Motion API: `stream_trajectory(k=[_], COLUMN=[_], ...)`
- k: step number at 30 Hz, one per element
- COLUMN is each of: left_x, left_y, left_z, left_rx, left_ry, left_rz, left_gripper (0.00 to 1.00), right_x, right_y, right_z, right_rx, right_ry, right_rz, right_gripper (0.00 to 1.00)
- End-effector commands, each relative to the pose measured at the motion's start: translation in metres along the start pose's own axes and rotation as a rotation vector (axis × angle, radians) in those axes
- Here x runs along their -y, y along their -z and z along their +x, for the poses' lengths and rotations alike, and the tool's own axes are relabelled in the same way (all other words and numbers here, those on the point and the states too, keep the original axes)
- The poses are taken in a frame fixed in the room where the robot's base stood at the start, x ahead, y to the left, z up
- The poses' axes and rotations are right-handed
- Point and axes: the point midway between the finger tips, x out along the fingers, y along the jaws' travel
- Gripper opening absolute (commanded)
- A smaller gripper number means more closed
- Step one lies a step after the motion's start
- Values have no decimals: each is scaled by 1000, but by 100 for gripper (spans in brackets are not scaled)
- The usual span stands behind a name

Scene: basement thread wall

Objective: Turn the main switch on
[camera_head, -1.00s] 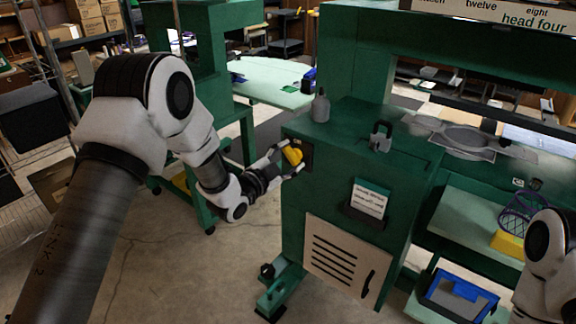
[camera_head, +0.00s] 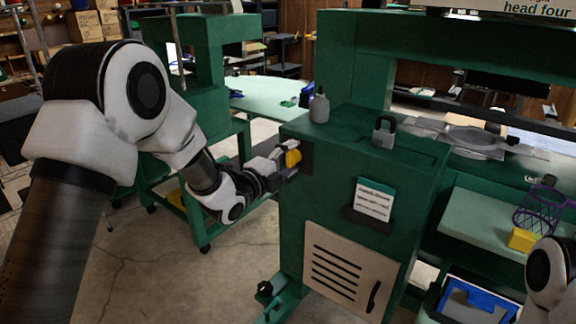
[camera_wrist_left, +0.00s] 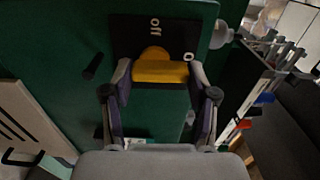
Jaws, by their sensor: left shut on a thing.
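The main switch is a yellow handle (camera_head: 293,158) on a dark plate on the left side of the green machine cabinet (camera_head: 335,205). In the left wrist view the yellow handle (camera_wrist_left: 160,70) lies crosswise between the fingers, with a rounded hub above it. The black plate (camera_wrist_left: 127,35) carries an "off" label near its top and a partly hidden label by the handle's right end. My left gripper (camera_head: 283,163) is shut on the handle; it also shows in the left wrist view (camera_wrist_left: 157,85), a finger at each end. My right gripper is out of view.
A grey bottle (camera_head: 319,106) and a padlock (camera_head: 383,132) stand on the cabinet top. A vented beige panel (camera_head: 335,270) and a card (camera_head: 372,200) are on its front. A blue bin (camera_head: 468,300) and yellow block (camera_head: 522,239) are at right.

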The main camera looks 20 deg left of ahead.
Motion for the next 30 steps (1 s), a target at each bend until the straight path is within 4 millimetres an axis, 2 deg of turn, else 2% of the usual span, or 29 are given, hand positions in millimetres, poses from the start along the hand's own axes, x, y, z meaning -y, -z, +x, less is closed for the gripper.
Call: stream_trajectory(k=[17, 18, 19, 30], left_x=[-2, -2, -2, -1], left_y=[1, 1, 1, 0], left_z=[0, 0, 0, -3], left_rx=[-2, -2, -2, 0], left_ry=[-6, -6, -6, -3], left_rz=[34, 34, 34, 33], left_gripper=[23, 72, 83, 83], right_x=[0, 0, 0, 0], right_y=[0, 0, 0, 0], right_z=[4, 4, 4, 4], right_rx=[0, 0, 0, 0], right_ry=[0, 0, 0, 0], right_rz=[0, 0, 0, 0], right_gripper=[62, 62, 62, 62])
